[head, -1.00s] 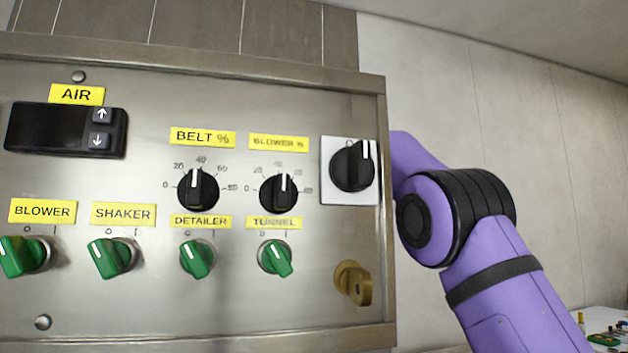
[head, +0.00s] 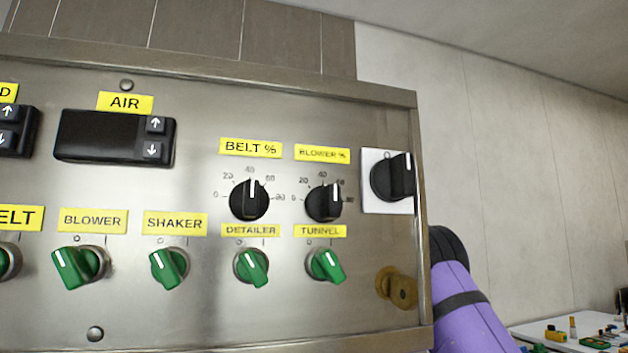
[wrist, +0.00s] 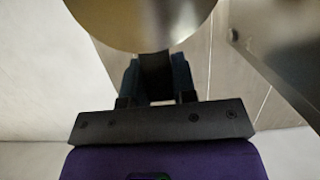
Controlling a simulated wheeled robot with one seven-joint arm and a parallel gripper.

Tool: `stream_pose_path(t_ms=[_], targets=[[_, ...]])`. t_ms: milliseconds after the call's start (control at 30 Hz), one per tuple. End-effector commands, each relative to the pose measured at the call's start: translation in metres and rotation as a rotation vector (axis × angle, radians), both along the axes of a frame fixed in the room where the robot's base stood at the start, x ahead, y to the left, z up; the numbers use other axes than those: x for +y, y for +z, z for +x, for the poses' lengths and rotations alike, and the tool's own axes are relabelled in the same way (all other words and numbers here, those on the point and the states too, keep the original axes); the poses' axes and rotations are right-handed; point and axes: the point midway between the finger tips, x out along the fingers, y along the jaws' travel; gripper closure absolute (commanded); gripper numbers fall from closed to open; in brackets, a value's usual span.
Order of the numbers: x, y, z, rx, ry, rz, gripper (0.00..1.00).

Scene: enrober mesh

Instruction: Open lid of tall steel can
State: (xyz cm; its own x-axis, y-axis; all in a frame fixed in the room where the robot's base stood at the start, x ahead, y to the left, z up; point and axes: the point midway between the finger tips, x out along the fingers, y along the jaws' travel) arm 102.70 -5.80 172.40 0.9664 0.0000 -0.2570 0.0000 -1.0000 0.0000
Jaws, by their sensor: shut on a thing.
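In the wrist view, my gripper (wrist: 157,76) is shut on a dark, narrow piece (wrist: 155,66) between its two fingers. Right beyond it is a round, smooth, brass-tinted metal disc (wrist: 140,20), cut off by the top edge. The disc looks like the lid with the dark piece as its handle, but I cannot be sure. No can body can be made out in either view. My gripper is out of sight in the head view, where only part of my purple arm shows behind the panel's right edge.
A steel control panel (head: 215,310) with green switches, black dials and yellow labels fills most of the head view. A brass lock (head: 398,288) sticks out near its right edge. A white table (head: 540,330) with small coloured items stands at lower right.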

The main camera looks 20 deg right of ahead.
Motion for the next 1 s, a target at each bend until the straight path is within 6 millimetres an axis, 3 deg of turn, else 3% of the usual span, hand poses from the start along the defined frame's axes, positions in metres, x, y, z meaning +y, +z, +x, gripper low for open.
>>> stream_pose_path(t_ms=[500, 533, 600, 1000], targets=[[-0.0019, -0.0037, 0.0033, 0.006, -0.001, 0.000, 1.00], [-0.0019, -0.0038, 0.0032, 0.006, -0.001, 0.000, 0.68], [-0.0019, -0.0036, 0.0032, 0.006, -0.001, 0.000, 0.52], [-0.0016, -0.0006, 0.0000, 0.003, 0.000, 0.000, 0.49]])
